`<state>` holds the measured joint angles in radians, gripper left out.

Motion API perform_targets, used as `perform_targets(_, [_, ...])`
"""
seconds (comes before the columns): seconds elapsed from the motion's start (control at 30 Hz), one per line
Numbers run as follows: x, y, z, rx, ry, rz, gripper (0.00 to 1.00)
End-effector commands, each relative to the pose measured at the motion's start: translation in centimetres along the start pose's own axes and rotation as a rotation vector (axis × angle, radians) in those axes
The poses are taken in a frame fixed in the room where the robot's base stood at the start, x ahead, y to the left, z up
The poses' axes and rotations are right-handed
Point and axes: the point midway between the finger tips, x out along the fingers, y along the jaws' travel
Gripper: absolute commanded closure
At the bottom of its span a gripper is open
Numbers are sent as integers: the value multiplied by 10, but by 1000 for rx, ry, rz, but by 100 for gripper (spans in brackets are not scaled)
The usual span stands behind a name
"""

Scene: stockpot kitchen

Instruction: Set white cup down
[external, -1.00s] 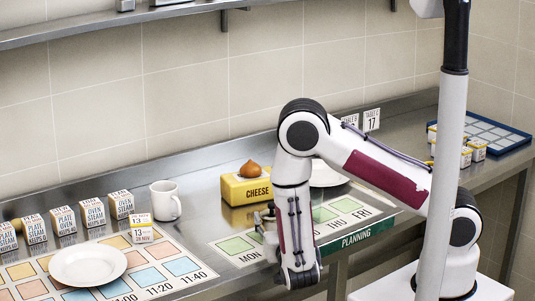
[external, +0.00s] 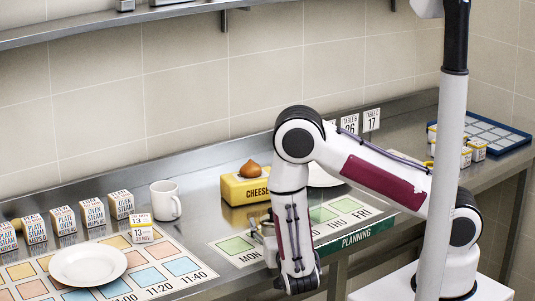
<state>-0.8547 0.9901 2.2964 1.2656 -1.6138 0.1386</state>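The white cup (external: 164,202) stands upright on the steel counter (external: 190,240), behind the printed mat with coloured squares (external: 150,278). My gripper (external: 260,225) is well to the right of the cup and apart from it. It is over the planning board (external: 233,245), in front of the yellow cheese box (external: 238,190). The wrist partly hides the gripper, and its fingers are too small to tell open from shut. I see no cup at it.
A white plate (external: 88,265) lies on the coloured mat. Several small labelled boxes (external: 92,212) stand in a row left of the cup, and a small box (external: 141,228) is close in front of it. Another plate (external: 325,174) is partly hidden behind my arm.

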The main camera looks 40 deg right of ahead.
Motion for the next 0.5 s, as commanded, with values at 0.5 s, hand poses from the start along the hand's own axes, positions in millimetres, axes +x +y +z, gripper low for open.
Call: perform_targets(0.5, [-10, -1, -3, -1, -1, -3, 44])
